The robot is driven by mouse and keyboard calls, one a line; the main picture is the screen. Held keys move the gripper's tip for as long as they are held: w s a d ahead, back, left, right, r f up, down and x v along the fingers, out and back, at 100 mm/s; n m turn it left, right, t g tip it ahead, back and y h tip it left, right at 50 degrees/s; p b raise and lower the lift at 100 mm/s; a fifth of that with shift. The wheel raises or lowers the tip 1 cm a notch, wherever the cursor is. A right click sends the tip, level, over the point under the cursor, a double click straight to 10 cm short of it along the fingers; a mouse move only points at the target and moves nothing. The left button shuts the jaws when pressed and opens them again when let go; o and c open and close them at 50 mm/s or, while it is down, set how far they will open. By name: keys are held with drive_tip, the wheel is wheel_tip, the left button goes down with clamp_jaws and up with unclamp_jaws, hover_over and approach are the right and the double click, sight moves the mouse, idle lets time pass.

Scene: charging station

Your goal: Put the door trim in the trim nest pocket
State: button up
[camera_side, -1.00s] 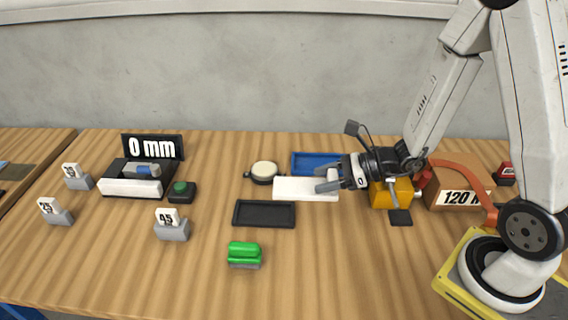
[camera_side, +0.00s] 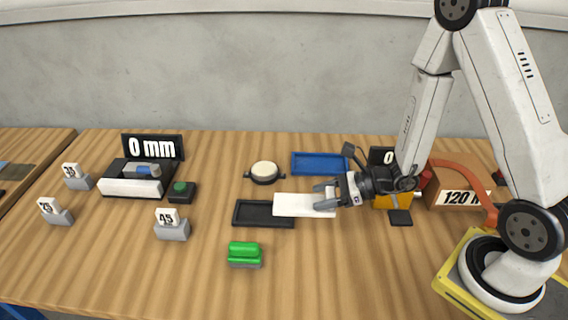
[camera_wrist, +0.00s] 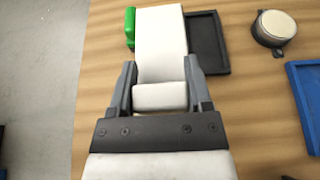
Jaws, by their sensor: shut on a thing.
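The door trim (camera_side: 296,205) is a flat white rectangular plate. My gripper (camera_side: 325,197) is shut on its right end in the side view, and the plate reaches out to the left. The wrist view shows the trim (camera_wrist: 160,45) between my gripper's two grey fingers (camera_wrist: 160,92). A black shallow tray (camera_side: 250,214), which looks like the trim nest pocket, lies just left of the trim. The trim's left end overlaps the tray's right end in the side view. In the wrist view the tray (camera_wrist: 222,68) shows to the right of the trim, partly covered. I cannot tell the trim's exact height.
A blue tray (camera_side: 318,172) lies behind the trim, and a round cream-topped part (camera_side: 264,172) stands left of it. A green block (camera_side: 244,254) stands in front of the black tray. Numbered blocks and a 0 mm station (camera_side: 135,188) stand at left. The front table is mostly clear.

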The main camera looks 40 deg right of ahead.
drive_tip(key=shift+w+a+f, duration=0.2)
drive_tip(key=shift+w+f, duration=1.35)
drive_tip(key=shift+w, duration=0.7)
drive_tip(key=shift+w+a+f, duration=0.25)
drive_tip(key=shift+w+f, duration=1.25)
drive_tip(key=shift+w, duration=0.7)
drive_tip(key=shift+w+a+f, duration=0.2)
drive_tip(key=shift+w+f, duration=1.35)
drive_tip(key=shift+w, duration=0.7)
drive_tip(key=shift+w+f, duration=0.15)
drive_tip(key=shift+f, duration=0.05)
drive_tip(key=shift+w+f, duration=0.1)
drive_tip(key=shift+f, duration=1.55)
drive_tip(key=shift+f, duration=0.1)
drive_tip(key=o, duration=1.3)
